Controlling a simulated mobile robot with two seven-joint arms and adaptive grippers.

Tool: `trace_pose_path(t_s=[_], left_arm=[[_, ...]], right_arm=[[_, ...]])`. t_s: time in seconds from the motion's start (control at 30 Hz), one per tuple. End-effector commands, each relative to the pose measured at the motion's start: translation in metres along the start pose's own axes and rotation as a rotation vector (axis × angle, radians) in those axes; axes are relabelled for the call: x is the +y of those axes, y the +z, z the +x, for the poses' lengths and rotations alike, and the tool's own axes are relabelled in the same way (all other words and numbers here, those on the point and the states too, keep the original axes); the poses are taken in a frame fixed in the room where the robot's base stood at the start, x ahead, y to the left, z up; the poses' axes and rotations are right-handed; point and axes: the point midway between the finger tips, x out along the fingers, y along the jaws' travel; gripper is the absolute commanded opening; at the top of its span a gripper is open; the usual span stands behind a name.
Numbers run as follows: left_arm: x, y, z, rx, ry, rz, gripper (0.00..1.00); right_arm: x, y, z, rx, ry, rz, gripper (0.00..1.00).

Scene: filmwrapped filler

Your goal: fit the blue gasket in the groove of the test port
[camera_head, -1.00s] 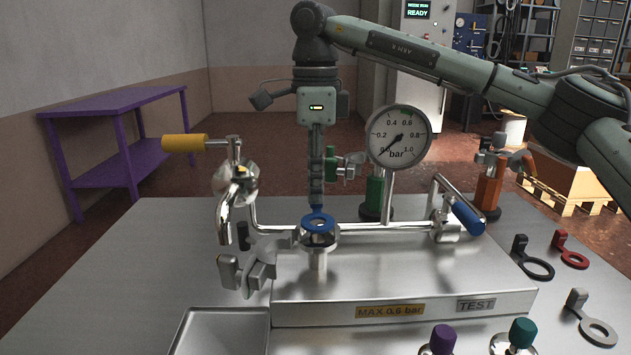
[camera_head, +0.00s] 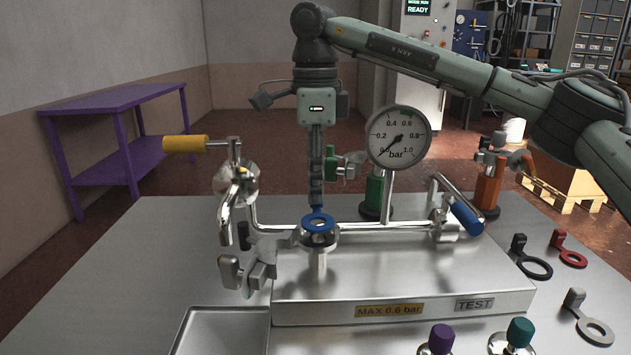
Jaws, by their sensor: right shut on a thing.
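The blue gasket (camera_head: 319,223) is a ring at the top of the test port (camera_head: 317,242), a metal flange on a short post in the middle of the steel block. My right gripper (camera_head: 317,208) points straight down above the port, its fingers shut on the far side of the gasket. The gasket lies nearly flat at the port's face; whether it is seated in the groove or just above it I cannot tell. The groove is hidden. My left gripper is not in view.
A pressure gauge (camera_head: 398,137) stands right behind the port. A yellow-handled valve (camera_head: 186,144) is left, a blue-handled one (camera_head: 467,218) right. A metal clamp (camera_head: 255,270) hangs beside the port. An empty tray (camera_head: 222,309) and black, red and grey rings lie around.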

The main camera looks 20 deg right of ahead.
Motion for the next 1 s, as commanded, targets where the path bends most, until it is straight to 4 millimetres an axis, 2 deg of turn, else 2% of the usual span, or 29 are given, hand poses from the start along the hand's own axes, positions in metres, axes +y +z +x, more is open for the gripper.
trace_pose_path(t_s=[1.0], left_arm=[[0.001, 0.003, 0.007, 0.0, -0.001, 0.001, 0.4]], right_arm=[[0.0, 0.0, 0.018, 0.0, 0.001, 0.0, 0.0]])
